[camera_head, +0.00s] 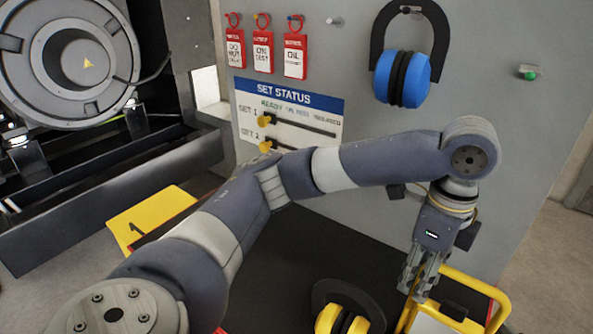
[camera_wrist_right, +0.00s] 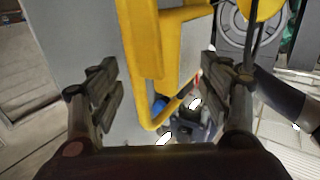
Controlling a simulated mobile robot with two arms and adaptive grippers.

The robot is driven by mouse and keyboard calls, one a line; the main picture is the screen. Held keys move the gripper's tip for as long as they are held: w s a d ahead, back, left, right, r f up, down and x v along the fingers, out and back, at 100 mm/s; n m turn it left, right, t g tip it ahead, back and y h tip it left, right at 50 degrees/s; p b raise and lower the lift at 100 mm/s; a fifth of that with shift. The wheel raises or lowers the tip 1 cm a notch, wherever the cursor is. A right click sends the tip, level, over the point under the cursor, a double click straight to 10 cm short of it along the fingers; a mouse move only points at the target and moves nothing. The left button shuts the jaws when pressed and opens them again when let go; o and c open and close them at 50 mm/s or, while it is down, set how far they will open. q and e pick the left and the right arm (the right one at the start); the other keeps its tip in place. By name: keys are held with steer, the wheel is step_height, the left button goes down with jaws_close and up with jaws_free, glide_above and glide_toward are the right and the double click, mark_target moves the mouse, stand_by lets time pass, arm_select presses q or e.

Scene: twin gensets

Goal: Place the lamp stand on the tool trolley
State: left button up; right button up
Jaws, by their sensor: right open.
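A yellow tubular frame with a pale panel, which looks like the lamp stand (camera_head: 500,303), is at the lower right of the head view, partly cut off. It also shows in the right wrist view (camera_wrist_right: 143,75), running down between the open fingers of my right gripper (camera_wrist_right: 160,100); contact cannot be told. My left gripper (camera_head: 416,286) points down right beside the frame's left side; whether it touches it or how far its fingers are apart is unclear. The tool trolley's dark top (camera_head: 275,265) lies below my left arm. Whether the frame rests on it is hidden.
Yellow earmuffs (camera_head: 341,320) lie on the trolley top at the front. A grey panel (camera_head: 480,60) behind carries blue earmuffs (camera_head: 402,78), red tags (camera_head: 263,52) and a status board (camera_head: 290,105). A genset (camera_head: 75,65) stands at left. The trolley top's middle looks clear.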

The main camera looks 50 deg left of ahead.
steer(key=shift+s+d, duration=0.1)
arm_select(q)
step_height(320, 180, up, 11)
steer(key=shift+r, duration=0.15)
arm_select(e)
steer(key=v, duration=1.2)
